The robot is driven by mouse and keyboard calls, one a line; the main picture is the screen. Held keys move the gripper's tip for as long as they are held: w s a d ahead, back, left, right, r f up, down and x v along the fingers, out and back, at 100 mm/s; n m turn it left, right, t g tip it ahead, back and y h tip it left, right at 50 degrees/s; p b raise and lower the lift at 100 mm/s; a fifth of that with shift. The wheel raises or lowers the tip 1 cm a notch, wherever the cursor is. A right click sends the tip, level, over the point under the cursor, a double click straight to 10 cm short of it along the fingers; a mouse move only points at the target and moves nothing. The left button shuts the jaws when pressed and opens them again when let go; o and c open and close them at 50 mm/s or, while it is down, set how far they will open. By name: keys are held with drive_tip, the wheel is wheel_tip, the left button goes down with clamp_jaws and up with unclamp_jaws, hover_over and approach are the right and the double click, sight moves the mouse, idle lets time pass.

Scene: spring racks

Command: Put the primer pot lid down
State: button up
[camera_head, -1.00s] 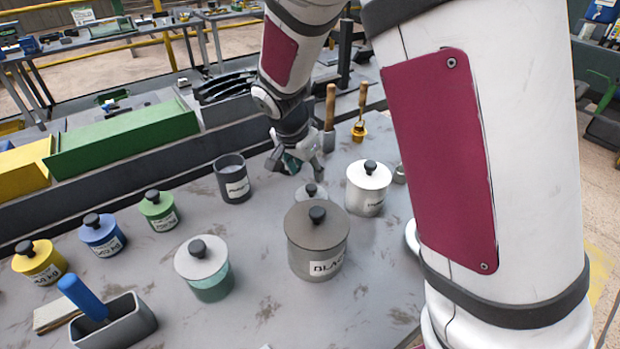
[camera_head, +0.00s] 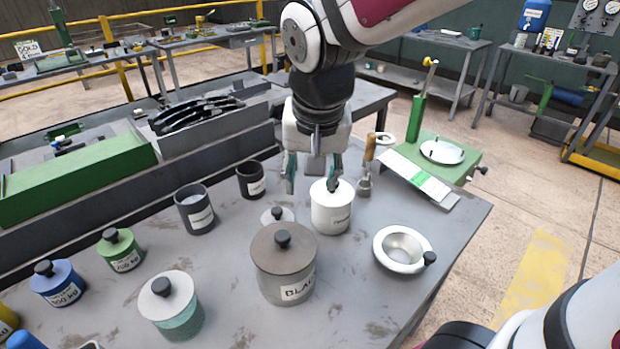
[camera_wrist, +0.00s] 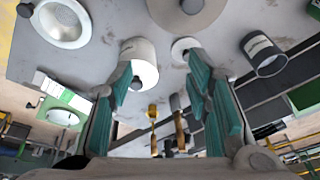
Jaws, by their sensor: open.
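A white pot (camera_head: 331,212) stands upright on the grey table; its small label is too blurred to read for certain. In the wrist view the white pot (camera_wrist: 138,52) shows a dark knob on its lid. A small light-grey lid (camera_head: 270,216) with a dark knob sits behind the large dark-grey pot (camera_head: 280,272), partly hidden; it also shows in the wrist view (camera_wrist: 180,46). My gripper (camera_head: 312,180) is open and empty, pointing down just behind the white pot, one finger overlapping its top in the head view. I cannot tell whether they touch.
Two dark open pots (camera_head: 195,212) stand to the left. Green-bodied (camera_head: 121,256), blue and teal lidded pots stand further left. A white dish (camera_head: 402,262) is right of the white pot. A wooden-handled tool (camera_head: 369,155) is close to my gripper.

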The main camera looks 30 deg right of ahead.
drive_tip(key=s+r+n, duration=0.1)
drive_tip(key=s+n, duration=0.1)
drive_tip(key=s, duration=0.5)
drive_tip(key=s+r+n+t, duration=0.1)
drive_tip(key=s+n, duration=0.2)
drive_tip(key=s, duration=0.4)
drive_tip(key=shift+a+r+n+y, duration=0.15)
drive_tip(key=shift+r+n+y, duration=0.15)
drive_tip(key=shift+y, duration=0.1)
